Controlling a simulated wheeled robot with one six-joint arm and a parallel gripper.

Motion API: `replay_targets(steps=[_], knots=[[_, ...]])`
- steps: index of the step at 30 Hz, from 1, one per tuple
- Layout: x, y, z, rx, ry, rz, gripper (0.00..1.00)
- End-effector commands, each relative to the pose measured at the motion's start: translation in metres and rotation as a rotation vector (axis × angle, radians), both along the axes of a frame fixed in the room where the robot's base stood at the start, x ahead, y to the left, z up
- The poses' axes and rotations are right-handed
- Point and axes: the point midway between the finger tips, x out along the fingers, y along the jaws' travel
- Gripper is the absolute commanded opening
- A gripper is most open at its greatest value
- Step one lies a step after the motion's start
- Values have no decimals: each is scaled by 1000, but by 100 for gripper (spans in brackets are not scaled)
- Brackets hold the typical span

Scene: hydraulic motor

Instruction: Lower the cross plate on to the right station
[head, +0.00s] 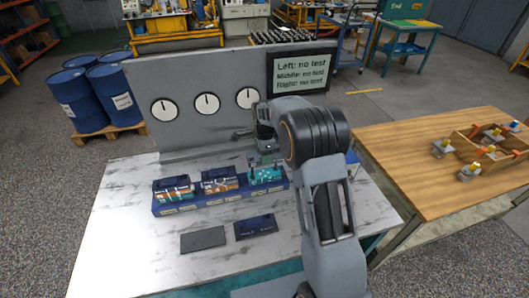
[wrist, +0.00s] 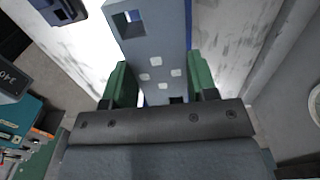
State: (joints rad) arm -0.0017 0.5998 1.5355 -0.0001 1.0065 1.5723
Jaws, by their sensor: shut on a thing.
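The cross plate (wrist: 150,40) is a long grey-blue plate with a square hole near one end and several small pale pads. My gripper (wrist: 158,88) is shut on it, with a green finger against each side. In the head view my gripper (head: 265,158) is right above the right station (head: 266,175), a teal block at the right end of the blue base (head: 215,203). The plate is mostly hidden by my arm there, and I cannot tell whether it touches the station. The middle station (head: 219,181) and left station (head: 173,189) carry dark and orange-brown parts.
A grey pad (head: 203,239) and a dark blue pad (head: 256,227) lie in front. The marble bench's left side (head: 115,235) is clear. A wooden table (head: 430,165) stands right.

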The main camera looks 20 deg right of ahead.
Motion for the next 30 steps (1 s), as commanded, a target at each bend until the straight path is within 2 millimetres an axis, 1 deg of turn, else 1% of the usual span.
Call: replay_targets(steps=[1, 21, 30], knots=[[0, 0, -6, 0, -2, 0, 10], [0, 0, -53, 0, -1, 0, 10], [0, 0, -62, 0, -1, 0, 10]])
